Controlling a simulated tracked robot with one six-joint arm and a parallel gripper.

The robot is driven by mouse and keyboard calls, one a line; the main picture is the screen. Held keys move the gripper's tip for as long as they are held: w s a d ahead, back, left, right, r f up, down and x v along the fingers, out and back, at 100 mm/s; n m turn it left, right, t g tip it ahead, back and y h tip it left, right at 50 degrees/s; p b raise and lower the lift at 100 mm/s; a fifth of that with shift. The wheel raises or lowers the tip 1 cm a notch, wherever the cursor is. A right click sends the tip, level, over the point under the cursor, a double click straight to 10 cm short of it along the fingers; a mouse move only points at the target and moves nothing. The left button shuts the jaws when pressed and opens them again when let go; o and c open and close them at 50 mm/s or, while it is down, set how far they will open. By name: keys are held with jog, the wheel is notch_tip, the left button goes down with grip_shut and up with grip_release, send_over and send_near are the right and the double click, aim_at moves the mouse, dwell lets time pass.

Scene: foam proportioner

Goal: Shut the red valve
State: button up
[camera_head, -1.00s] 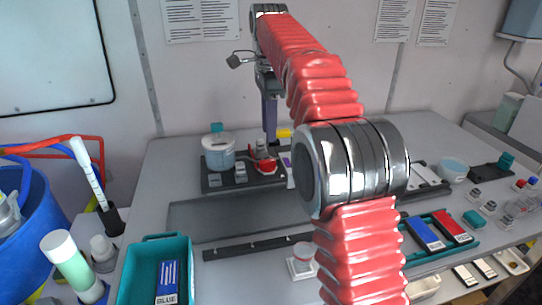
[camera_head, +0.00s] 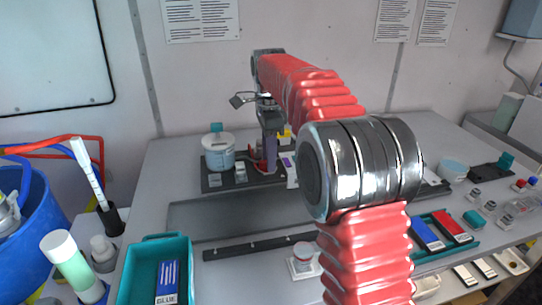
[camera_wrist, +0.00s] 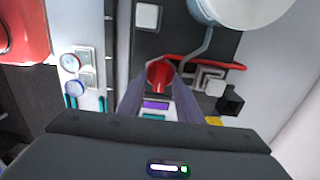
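The red valve (camera_wrist: 160,73) shows in the wrist view as a red knob between the tips of my two grey-purple fingers. My gripper (camera_wrist: 161,78) is open around it, one finger on each side. I cannot tell whether the fingers touch it. In the head view my gripper (camera_head: 264,166) points down at the dark base plate, just right of the white-lidded clear pot (camera_head: 218,152). There it hides most of the valve.
A red bar (camera_wrist: 205,61) and a grey bent pipe (camera_wrist: 196,47) lie close to the fingers in the wrist view. A black block (camera_wrist: 231,101) is at their right. A teal bin (camera_head: 184,246) stands at the front left in the head view.

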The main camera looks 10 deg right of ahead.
jog(key=shift+c, duration=0.3)
grip_shut()
jog(key=shift+d, duration=0.3)
jog(key=shift+a, duration=0.2)
